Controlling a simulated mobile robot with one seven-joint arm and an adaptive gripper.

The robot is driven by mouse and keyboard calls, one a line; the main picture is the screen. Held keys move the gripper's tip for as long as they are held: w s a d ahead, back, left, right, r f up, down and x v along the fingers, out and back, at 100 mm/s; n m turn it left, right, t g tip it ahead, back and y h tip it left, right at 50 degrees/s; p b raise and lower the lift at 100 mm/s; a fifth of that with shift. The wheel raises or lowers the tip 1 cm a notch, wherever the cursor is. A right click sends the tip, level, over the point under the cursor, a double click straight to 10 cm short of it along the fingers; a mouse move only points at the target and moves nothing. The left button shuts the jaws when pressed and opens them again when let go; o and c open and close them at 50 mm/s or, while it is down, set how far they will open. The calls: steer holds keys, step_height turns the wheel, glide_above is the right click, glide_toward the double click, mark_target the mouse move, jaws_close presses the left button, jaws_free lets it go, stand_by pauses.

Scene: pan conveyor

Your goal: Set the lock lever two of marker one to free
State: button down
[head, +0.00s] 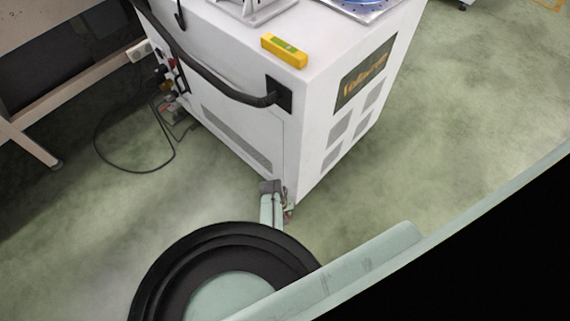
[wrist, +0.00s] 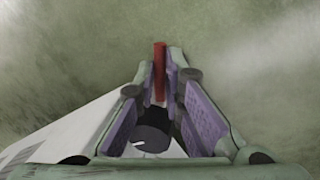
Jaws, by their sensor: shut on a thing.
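A narrow red lever (wrist: 159,72) stands between my fingertips in the wrist view. My gripper (wrist: 162,84) has its purple-padded fingers closed in on the lever from both sides. Below the lever, between the fingers, is a dark round part (wrist: 151,140) with a small white mark. The white cabinet (head: 285,110), which looks like the marker, stands in the head view. My gripper (head: 289,209) is small there, at the cabinet's lower front corner near the floor. My own arm hides part of that area, and the lever's setting cannot be read.
A yellow box (head: 284,51) lies on the cabinet top. A black handle bar (head: 215,80) runs along its left side. Cables (head: 135,167) lie on the floor at the left, near a table leg (head: 30,142). The green floor (head: 470,110) at the right is clear.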

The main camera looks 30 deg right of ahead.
steer(key=shift+d+n, duration=0.15)
steer(key=shift+n, duration=0.25)
steer(key=c, duration=1.7)
jaws_free()
steer(key=r, duration=0.4)
steer(key=a+r, duration=0.1)
steer(key=r, duration=0.3)
steer(key=a+r, duration=0.1)
steer(key=r, duration=0.2)
steer(key=shift+w+a+r, duration=0.15)
steer(key=shift+a+r, duration=0.05)
steer(key=shift+r, duration=0.2)
